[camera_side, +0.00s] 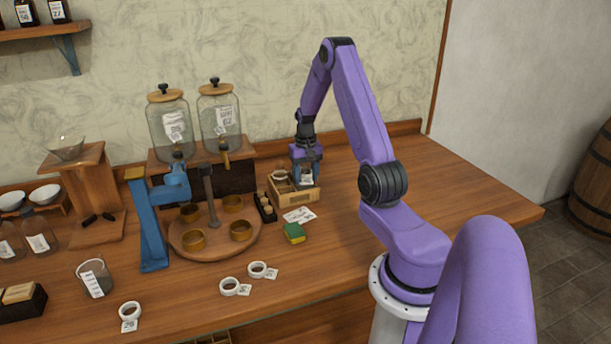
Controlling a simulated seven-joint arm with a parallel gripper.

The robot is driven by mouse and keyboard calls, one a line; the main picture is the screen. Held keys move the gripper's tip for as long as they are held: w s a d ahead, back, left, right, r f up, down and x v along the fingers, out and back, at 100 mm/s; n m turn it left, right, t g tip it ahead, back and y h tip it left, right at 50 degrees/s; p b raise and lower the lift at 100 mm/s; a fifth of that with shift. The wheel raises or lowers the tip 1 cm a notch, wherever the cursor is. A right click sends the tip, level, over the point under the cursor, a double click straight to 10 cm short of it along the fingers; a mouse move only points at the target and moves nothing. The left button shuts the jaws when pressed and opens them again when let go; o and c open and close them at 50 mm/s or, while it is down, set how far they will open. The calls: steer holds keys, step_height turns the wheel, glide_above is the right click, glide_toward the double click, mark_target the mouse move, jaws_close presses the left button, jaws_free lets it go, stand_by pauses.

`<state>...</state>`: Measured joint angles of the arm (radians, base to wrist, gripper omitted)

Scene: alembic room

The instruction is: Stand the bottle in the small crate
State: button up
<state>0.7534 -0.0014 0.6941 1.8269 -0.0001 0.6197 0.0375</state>
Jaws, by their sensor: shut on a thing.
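The small crate (297,197) is a light wooden box on the counter, in the middle of the side view. My gripper (306,172) points down over the right part of the crate. It is shut on the bottle (307,179), of which a pale label shows between the fingers. The bottle looks upright, with its lower part behind the crate's front wall. I cannot tell whether it touches the crate's floor. Another pale, round-topped thing (280,175) sits in the left part of the crate.
A dark box (264,208) of small round things stands close left of the crate. A green and yellow sponge (293,233) and paper labels (299,215) lie in front. Two large jars (219,117) stand behind left. The counter at right is clear.

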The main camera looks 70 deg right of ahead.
steer(key=shift+f, duration=0.15)
steer(key=o, duration=1.2)
steer(key=shift+c, duration=0.2)
